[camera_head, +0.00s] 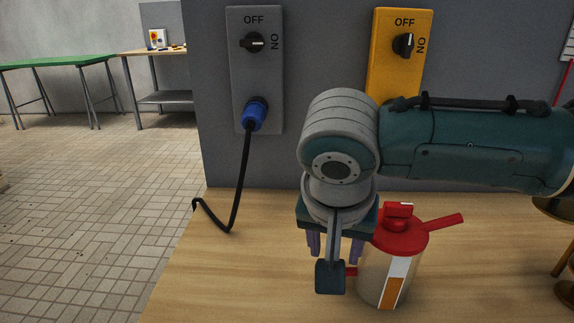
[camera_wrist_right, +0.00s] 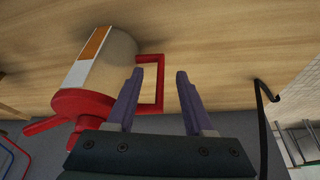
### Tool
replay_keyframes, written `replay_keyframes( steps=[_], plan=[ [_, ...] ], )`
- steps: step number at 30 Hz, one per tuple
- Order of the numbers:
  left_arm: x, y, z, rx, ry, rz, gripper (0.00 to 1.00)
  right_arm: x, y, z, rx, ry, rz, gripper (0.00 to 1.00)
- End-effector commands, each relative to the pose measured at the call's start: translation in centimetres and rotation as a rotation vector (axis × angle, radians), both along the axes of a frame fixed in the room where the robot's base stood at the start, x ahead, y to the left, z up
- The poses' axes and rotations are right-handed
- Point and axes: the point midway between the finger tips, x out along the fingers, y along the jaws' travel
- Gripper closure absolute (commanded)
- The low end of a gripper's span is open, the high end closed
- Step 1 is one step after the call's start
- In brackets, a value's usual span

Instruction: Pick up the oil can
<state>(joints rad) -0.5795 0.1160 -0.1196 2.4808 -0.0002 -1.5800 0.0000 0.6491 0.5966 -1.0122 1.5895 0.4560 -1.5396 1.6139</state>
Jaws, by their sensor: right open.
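The oil can (camera_head: 372,278) stands upright on the wooden table, with a translucent beige body, a red lid and spout, and a white and orange label. Its red handle (camera_wrist_right: 160,84) shows in the right wrist view, facing my right gripper. My right gripper (camera_head: 336,262) is at the can's left side in the head view. In the wrist view its two purple fingers (camera_wrist_right: 156,85) are apart, with the outer bar of the handle between them, nearer the left finger. I cannot tell whether they touch it. My left gripper is not in view.
The wooden table (camera_head: 220,270) is clear to the left of the can. A grey switch box (camera_head: 240,75) with a blue plug and black cable (camera_head: 240,180) and a yellow switch box (camera_head: 388,55) are on the grey panel behind. A brass-coloured object (camera_head: 564,290) stands at the right edge.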

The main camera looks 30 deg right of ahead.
Motion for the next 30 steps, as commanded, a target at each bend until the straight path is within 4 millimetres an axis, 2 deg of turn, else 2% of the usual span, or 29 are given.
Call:
replay_keyframes(
  steps=[1,3,11,24,25,30],
  plan=[
    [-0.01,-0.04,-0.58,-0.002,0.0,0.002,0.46,0.19,-0.19,-0.92,-0.001,0.0,0.0,0.48],
    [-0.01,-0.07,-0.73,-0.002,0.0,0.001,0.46,0.36,-0.34,-1.38,-0.001,0.0,0.001,0.48],
    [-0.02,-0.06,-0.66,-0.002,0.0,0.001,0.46,0.45,-0.37,-1.46,0.001,-0.001,0.003,0.48],
    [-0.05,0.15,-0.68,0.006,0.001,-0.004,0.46,0.43,-0.36,-1.47,0.001,-0.001,0.003,0.97],
    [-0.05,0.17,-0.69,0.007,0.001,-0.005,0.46,0.42,-0.35,-1.47,0.001,-0.001,0.003,1.0],
    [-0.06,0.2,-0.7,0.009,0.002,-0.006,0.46,0.41,-0.36,-1.47,0.001,-0.001,0.003,1.0]
  ],
)
